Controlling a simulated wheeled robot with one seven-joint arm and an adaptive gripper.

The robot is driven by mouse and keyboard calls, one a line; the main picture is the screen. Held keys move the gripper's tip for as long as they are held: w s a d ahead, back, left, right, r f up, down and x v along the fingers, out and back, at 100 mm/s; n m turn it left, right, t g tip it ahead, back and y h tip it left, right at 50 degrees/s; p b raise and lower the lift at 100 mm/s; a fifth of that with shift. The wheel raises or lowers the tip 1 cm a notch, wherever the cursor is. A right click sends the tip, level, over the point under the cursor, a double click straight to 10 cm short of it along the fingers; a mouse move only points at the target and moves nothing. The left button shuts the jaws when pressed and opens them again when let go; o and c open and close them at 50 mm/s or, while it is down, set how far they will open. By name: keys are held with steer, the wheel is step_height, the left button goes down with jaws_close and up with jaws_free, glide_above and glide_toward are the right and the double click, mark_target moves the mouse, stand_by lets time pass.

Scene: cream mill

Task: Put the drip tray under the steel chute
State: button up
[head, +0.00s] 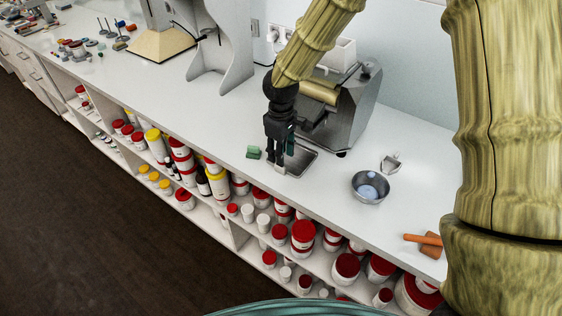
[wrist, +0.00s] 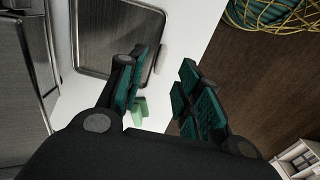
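The drip tray (head: 302,159) is a shallow rectangular steel tray on the white counter, in front of the steel mill (head: 345,118). A small pale tab shows at its near edge. In the wrist view the tray (wrist: 115,35) fills the top left, with the tab (wrist: 160,57) at its side. My gripper (head: 279,163) points down at the tray's near left edge. In the wrist view its fingers (wrist: 165,63) are apart, with the tab showing between the tips; contact is not clear. The chute is not clearly distinguishable; my gripper and arm cover part of the mill's front.
A green block (head: 253,152) lies left of my gripper. Shelves of jars (head: 303,235) are below the counter's front edge.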

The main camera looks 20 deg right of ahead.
step_height(320, 180, up, 6)
steer(key=b, duration=0.1)
stand_by(0.4)
steer(key=s+a+f+m+g+y+p, duration=0.1)
steer(key=s+a+f+m, duration=0.15)
steer(key=s+f, duration=0.65)
steer(key=s+a+f+m+g+y+p, duration=0.15)
steer(key=s+f+m, duration=0.25)
steer(key=s+f, duration=0.55)
steer(key=s+d+f+t+h+b, duration=0.1)
steer(key=s+d+f+b, duration=0.1)
steer(key=s+f, duration=0.6)
steer(key=s+d+f+m+t+h+b, duration=0.1)
steer(key=s+d+f, duration=0.4)
steer(key=s+f, duration=0.4)
steer(key=shift+s+f+b, duration=0.2)
steer(key=shift+f+b, duration=0.15)
steer(key=shift+f, duration=0.3)
steer(key=shift+m+t, duration=0.25)
